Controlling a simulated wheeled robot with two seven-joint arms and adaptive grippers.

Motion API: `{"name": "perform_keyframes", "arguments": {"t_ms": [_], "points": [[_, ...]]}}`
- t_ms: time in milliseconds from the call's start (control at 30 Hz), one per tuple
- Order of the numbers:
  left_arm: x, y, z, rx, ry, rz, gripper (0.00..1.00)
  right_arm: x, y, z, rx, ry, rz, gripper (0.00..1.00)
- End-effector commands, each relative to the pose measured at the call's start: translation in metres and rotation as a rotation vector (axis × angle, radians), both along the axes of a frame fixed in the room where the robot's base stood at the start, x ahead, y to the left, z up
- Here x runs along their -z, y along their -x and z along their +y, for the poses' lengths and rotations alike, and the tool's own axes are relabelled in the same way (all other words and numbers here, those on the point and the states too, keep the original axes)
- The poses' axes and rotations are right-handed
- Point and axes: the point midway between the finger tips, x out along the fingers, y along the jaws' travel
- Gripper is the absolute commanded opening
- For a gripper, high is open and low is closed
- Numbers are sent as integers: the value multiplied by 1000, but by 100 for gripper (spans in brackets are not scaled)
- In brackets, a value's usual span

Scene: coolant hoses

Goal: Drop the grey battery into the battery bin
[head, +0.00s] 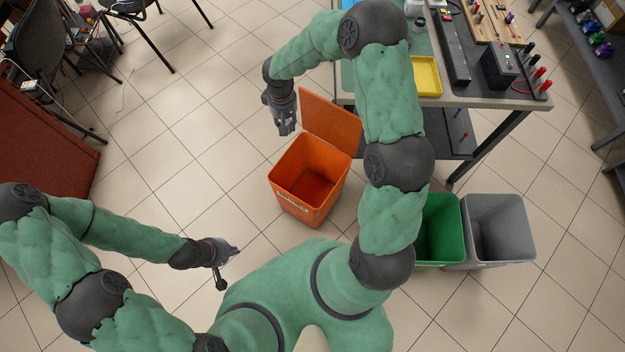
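The battery bin is an orange bin (303,211) with a white label on its front rim. Its lid (331,122) stands open at the back, and the inside looks empty. My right gripper (286,129) points down, above and to the left of the bin's opening in the picture. Its fingers are small and dark, and I cannot tell whether it holds something. My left gripper (228,268) is low at the left of my body, with fingers apart and nothing between them. I cannot make out the grey battery for certain.
A green bin (439,231) and a grey bin (499,231) stand right of my body. The workbench (470,101) at the upper right carries a yellow tray (427,77) and a dark box with terminals (499,68). The tiled floor left of the orange bin is clear.

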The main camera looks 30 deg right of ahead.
Motion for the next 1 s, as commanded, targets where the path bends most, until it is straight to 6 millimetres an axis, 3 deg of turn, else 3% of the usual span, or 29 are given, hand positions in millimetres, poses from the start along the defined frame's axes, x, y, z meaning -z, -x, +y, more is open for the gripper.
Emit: {"name": "perform_keyframes", "arguments": {"t_ms": [33, 233, 500, 700, 1000], "points": [[13, 1, 0, 0, 0, 2, 0, 33, -5, -9, -9, 1, 7, 0], [38, 1, 0, 0, 0, 2, 0, 129, -18, -41, -62, -1, 7, 0], [67, 1, 0, 0, 0, 1, 0, 251, -16, -75, -131, -10, 8, 0], [78, 1, 0, 0, 0, 1, 0, 302, -11, -88, -164, -16, 3, 0], [84, 1, 0, 0, 0, 1, 0, 321, -9, -92, -173, -18, 1, 0]]}}
